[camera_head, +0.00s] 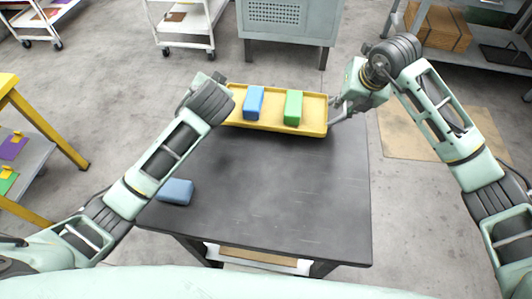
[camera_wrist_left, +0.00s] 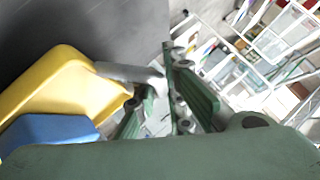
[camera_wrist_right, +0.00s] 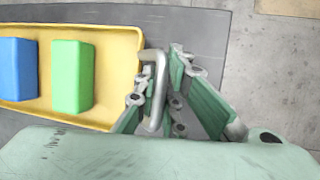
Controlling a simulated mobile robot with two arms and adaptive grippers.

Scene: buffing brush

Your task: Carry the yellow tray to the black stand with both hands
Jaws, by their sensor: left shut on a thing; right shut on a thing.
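The yellow tray (camera_head: 272,125) is at the far edge of a dark table, with a blue block (camera_head: 253,103) and a green block (camera_head: 293,108) in it. My right gripper (camera_head: 338,108) is shut on the tray's right handle (camera_wrist_right: 155,85), a metal loop clear in the right wrist view. My left gripper (camera_wrist_left: 160,100) is shut on the left handle (camera_wrist_left: 125,72); in the head view my left wrist hides this grip. The tray also shows in the left wrist view (camera_wrist_left: 62,85). I cannot tell whether the tray touches the table. I cannot identify the black stand with certainty.
The dark table (camera_head: 270,195) is mostly bare, with a loose blue-grey block (camera_head: 175,191) at its left. A grey cabinet (camera_head: 290,22) stands beyond it. White carts (camera_head: 190,20) are at the back left, a yellow-framed shelf (camera_head: 30,140) at the left and shelving (camera_head: 480,40) at the back right.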

